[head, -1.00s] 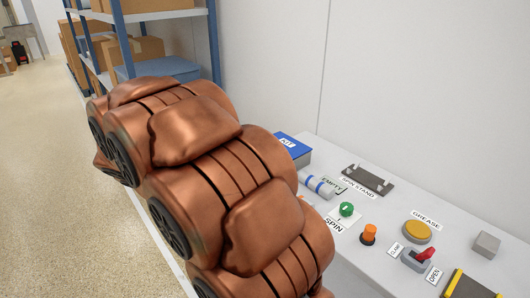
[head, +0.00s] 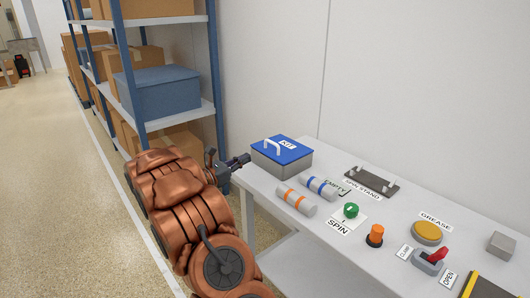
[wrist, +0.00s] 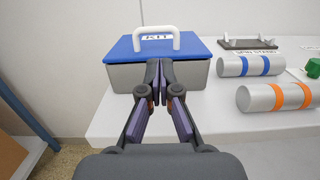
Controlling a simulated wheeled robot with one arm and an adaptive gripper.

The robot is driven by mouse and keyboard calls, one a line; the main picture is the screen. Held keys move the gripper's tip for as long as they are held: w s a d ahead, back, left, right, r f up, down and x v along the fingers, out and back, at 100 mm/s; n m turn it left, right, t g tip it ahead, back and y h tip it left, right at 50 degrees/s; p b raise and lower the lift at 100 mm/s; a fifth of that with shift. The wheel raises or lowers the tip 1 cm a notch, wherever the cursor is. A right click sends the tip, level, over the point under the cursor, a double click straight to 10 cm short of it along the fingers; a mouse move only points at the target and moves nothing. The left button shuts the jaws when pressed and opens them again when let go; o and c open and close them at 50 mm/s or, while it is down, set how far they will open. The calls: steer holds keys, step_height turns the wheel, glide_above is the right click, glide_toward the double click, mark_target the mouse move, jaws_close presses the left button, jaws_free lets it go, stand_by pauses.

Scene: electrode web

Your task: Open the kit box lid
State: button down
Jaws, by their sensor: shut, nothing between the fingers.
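The kit box (head: 272,162) is grey and stands at the far left end of the bench. Its blue lid (head: 282,150) lies flat and closed on top, with a white handle (head: 272,146) and a KIT label. In the wrist view the box front (wrist: 115,77), the lid (wrist: 192,48) and the handle (wrist: 157,38) are straight ahead. My gripper (head: 247,158) is just left of the box, at about lid height. In the wrist view my gripper (wrist: 159,62) is shut and empty, its tips in front of the box front, below the handle; contact cannot be told.
Two cylinders, one with orange bands (head: 296,201) and one with blue bands (head: 319,188), lie right of the box. Beyond are a spin stand (head: 371,184), a green knob (head: 351,210) and a grease pad (head: 427,232). A blue shelf post (head: 216,95) stands behind my arm.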

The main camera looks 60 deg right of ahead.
mark_target(265, 153)
steer(key=shift+n+h, duration=0.3)
steer(key=x, duration=0.6)
steer(key=w+x, duration=0.1)
steer(key=x, duration=0.3)
steer(key=shift+d+f+p, duration=0.25)
steer(key=shift+f+p, duration=0.05)
steer(key=shift+f, duration=0.05)
